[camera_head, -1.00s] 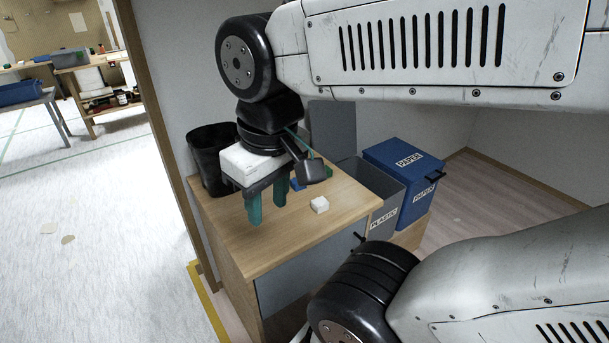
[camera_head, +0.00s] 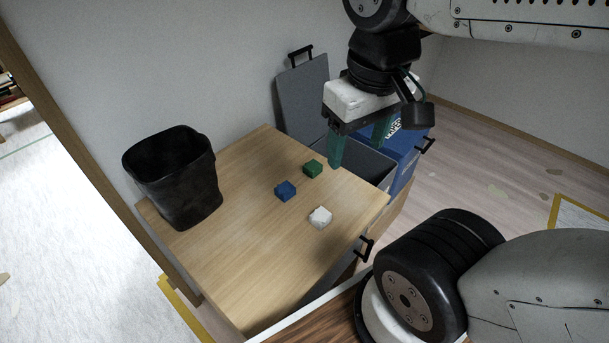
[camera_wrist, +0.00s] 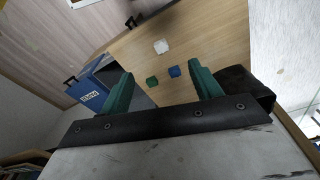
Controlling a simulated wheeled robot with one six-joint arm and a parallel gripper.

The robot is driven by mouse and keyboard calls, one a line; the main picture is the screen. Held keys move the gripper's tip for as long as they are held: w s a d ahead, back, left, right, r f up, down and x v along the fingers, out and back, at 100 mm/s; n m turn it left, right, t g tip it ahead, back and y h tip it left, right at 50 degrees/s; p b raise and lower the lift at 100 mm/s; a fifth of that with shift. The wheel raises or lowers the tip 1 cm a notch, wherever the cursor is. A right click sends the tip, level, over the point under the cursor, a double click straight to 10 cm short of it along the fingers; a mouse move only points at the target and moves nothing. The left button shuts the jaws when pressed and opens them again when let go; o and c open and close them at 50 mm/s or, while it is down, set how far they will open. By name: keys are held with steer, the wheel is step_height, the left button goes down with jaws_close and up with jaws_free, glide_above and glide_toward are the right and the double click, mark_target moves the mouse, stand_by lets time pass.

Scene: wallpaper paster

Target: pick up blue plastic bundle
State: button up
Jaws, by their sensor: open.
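The blue plastic bundle (camera_head: 285,191) is a small block lying on the wooden cabinet top, between a green bundle (camera_head: 312,168) and a white bundle (camera_head: 320,217). In the wrist view the blue bundle (camera_wrist: 174,71) lies between my two fingers, beyond their tips. My gripper (camera_head: 358,146) has green fingers spread apart with nothing between them. In the head view it is above and to the right of the bundles, near the grey bin. In the wrist view my gripper (camera_wrist: 162,78) also shows open.
A black bin (camera_head: 175,180) stands at the left of the cabinet top (camera_head: 240,270). A grey bin (camera_head: 362,165) with its lid (camera_head: 303,98) raised and a blue paper bin (camera_head: 408,160) stand behind on the right. The front of the top is clear.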

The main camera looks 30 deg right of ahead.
steer(key=w+d+f+n+g+h, duration=0.1)
steer(key=w+f+n+g+h, duration=0.25)
steer(key=w, duration=0.25)
steer(key=n+t+h, duration=0.5)
steer(key=n+h, duration=0.4)
steer(key=n, duration=0.8)
glide_toward(281, 190)
steer(key=x, duration=0.3)
steer(key=shift+s+f, duration=0.2)
steer(key=shift+w+d+f+h, duration=0.1)
steer(key=shift+d+f+h, duration=0.15)
steer(key=shift+d, duration=0.1)
steer(key=x, duration=0.7)
steer(key=shift+w+r, duration=0.15)
steer(key=shift+w, duration=0.05)
steer(key=c, duration=1)
